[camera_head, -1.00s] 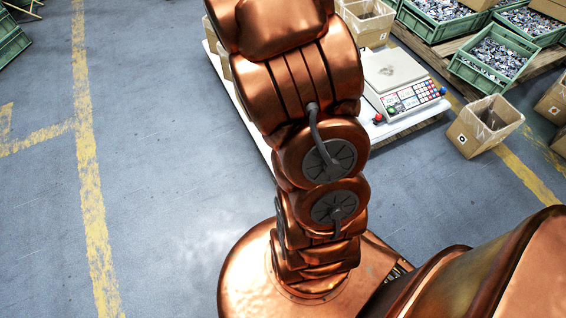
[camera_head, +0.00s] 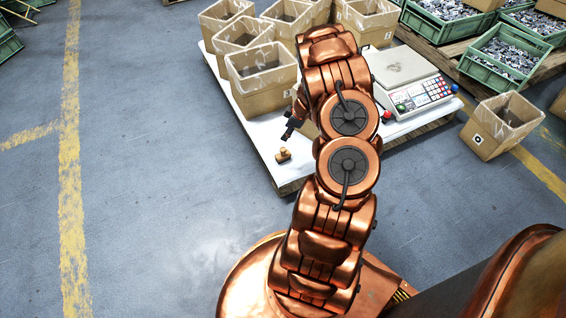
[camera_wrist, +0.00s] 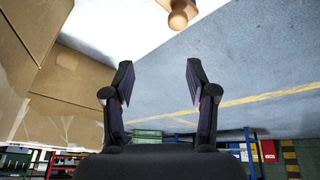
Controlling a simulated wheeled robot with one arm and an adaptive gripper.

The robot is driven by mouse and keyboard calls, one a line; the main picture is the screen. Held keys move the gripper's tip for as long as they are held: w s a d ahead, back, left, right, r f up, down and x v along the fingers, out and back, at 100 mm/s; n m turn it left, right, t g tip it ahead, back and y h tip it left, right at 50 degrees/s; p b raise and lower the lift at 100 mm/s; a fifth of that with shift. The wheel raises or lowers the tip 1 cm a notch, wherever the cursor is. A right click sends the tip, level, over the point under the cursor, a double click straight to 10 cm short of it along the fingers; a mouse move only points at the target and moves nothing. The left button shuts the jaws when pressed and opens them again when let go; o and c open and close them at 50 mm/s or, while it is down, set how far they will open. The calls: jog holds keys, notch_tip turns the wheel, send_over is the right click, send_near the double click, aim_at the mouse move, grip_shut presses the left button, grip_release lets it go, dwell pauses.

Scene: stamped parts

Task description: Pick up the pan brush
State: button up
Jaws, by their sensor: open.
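The pan brush (camera_head: 283,155) is a small brown wooden piece lying on the white table top near its front left edge. It also shows in the wrist view (camera_wrist: 178,14), cut off by the top edge. My gripper (camera_head: 289,131) is beyond the brush and a little to its right in the head view, apart from it. In the wrist view its two dark fingers (camera_wrist: 160,78) are spread with nothing between them. The brush is past the fingertips there.
The white table (camera_head: 258,127) holds several open cardboard boxes (camera_head: 262,82) beside my gripper and a scale (camera_head: 410,83) to the right. A carton (camera_head: 500,125) stands on the floor at right. Green crates of metal parts (camera_head: 505,50) are at the back right. The floor at left is clear.

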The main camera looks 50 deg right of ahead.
jog(key=y, duration=0.1)
send_over(283, 149)
jog(key=s, duration=0.2)
jog(key=f, duration=0.3)
jog(key=f+b, duration=0.1)
jog(key=shift+w+d+f, duration=0.2)
jog(key=shift+w+d, duration=0.05)
jog(key=shift+d, duration=0.1)
jog(key=shift+s+d+b+x, duration=0.15)
jog(key=shift+b+x, duration=0.55)
jog(key=shift+x, duration=0.8)
jog(key=shift+s+d+b+x, duration=0.15)
jog(key=shift+b+x, duration=0.5)
jog(key=shift+x, duration=0.9)
jog(key=shift+f, duration=0.1)
grip_shut()
